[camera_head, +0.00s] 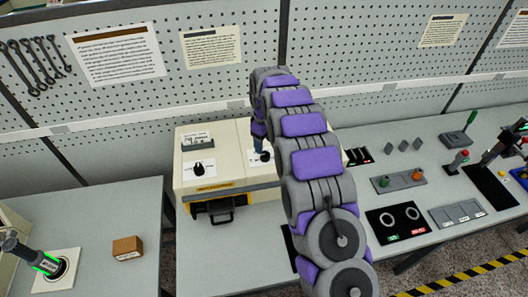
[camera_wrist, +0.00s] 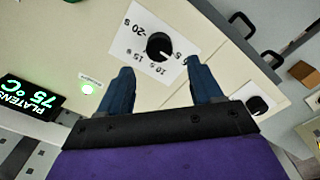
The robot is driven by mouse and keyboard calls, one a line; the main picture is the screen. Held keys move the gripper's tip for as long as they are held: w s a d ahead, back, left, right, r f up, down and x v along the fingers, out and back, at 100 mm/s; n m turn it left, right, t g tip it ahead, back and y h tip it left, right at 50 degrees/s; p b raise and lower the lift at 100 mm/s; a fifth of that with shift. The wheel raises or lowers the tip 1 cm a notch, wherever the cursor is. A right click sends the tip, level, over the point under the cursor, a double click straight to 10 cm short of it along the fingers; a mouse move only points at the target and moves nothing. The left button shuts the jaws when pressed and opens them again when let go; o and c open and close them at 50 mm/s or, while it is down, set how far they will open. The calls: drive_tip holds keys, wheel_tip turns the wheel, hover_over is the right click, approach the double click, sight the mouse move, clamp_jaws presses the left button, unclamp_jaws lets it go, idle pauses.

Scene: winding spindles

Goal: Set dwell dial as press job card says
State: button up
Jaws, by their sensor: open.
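The dwell dial, a black knob (camera_wrist: 160,46) on a white plate (camera_wrist: 133,48) marked in seconds, is in the wrist view, with 20 s, 15 s and 10 s readable. I cannot tell for sure which mark its pointer faces. My gripper (camera_wrist: 159,70) is open, its two dark blue fingers apart on either side of the dial's near edge; nothing is held. In the head view my gripper (camera_head: 261,146) is partly hidden by my arm over the cream press (camera_head: 228,138). A small card (camera_head: 197,139) stands on the press at left; its text is too small to read.
A second black dial (camera_wrist: 257,104) sits beside it on the press. A green display (camera_wrist: 35,97) reads PLATENS 75 °C, near a lit green lamp (camera_wrist: 88,88). A black handle (camera_head: 221,212) juts from the press front. A brown block (camera_head: 127,247) lies on the left bench.

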sight(265, 154)
drive_tip(key=f, duration=0.4)
drive_tip(key=shift+d+f, duration=0.25)
drive_tip(key=shift+a+f, duration=0.1)
drive_tip(key=shift+f, duration=0.75)
drive_tip(key=c, duration=1.1)
drive_tip(key=shift+o, duration=0.2)
drive_tip(key=m+b, duration=0.1)
drive_tip(key=m, duration=0.4)
drive_tip(key=shift+m+b, duration=0.3)
drive_tip(key=shift+b, duration=0.05)
drive_tip(key=m+b, duration=0.1)
drive_tip(key=m, duration=0.5)
